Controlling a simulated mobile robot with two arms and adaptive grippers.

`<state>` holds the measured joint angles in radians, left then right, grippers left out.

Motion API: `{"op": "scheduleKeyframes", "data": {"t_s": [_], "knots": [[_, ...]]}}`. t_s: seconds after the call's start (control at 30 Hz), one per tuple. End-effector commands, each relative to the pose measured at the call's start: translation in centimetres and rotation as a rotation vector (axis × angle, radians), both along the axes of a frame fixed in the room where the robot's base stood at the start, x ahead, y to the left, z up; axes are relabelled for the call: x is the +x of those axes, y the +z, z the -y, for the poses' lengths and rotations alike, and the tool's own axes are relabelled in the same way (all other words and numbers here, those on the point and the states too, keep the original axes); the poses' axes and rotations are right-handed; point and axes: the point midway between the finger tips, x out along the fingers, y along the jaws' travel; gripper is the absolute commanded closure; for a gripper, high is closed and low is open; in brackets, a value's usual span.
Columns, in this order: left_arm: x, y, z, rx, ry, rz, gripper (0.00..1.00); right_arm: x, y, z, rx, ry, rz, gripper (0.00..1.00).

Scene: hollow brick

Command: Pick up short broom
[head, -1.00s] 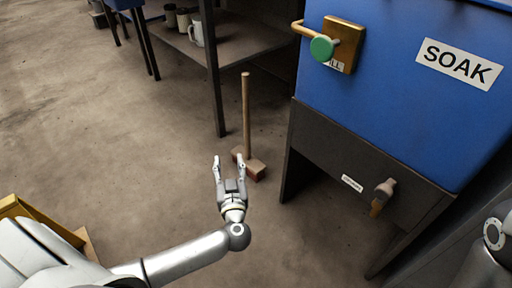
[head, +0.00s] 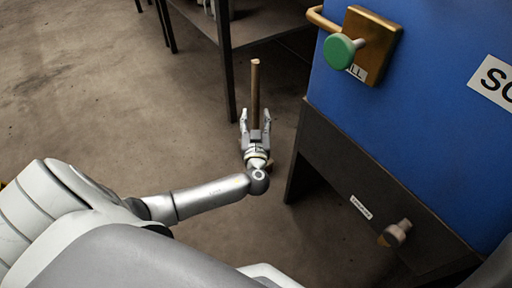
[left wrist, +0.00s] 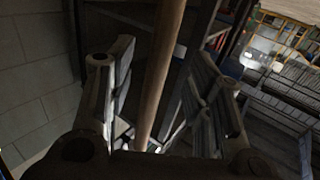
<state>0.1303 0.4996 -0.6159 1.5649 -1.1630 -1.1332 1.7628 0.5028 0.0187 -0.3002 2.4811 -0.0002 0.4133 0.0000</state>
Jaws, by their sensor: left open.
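The short broom (head: 255,88) stands upright on the floor, its wooden handle rising beside the dark stand. My left gripper (head: 256,118) is open, and in the head view the handle shows between its two fingers. In the left wrist view the handle (left wrist: 160,70) also runs between the open fingers (left wrist: 165,95), with a gap on both sides. The broom head is mostly hidden behind my gripper and wrist in the head view. My right gripper is not in view.
A dark table (head: 262,28) is behind the broom. Floor at the left is clear.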

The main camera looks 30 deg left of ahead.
Motion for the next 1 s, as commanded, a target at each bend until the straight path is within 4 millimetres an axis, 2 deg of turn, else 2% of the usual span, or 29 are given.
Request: {"op": "scheduleKeyframes", "data": {"t_s": [0.3, 0.6, 0.9, 0.97, 1.0], "knots": [[3.6, 0.1, -2.5, 0.003, 0.002, 0.001, 0.53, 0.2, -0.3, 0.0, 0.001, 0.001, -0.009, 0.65], [4.0, 0.2, -2.6, 0.001, 0.0, 0.001, 0.53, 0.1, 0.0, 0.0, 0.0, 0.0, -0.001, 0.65], [3.9, 0.2, -2.6, 0.0, 0.0, 0.0, 0.92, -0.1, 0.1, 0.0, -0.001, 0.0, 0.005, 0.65], [3.9, 0.1, -2.6, 0.0, 0.001, 0.0, 0.99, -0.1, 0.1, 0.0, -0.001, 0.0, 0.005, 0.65], [3.9, 0.1, -2.6, 0.0, 0.001, 0.0, 1.0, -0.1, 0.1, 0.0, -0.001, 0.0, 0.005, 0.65]]}}
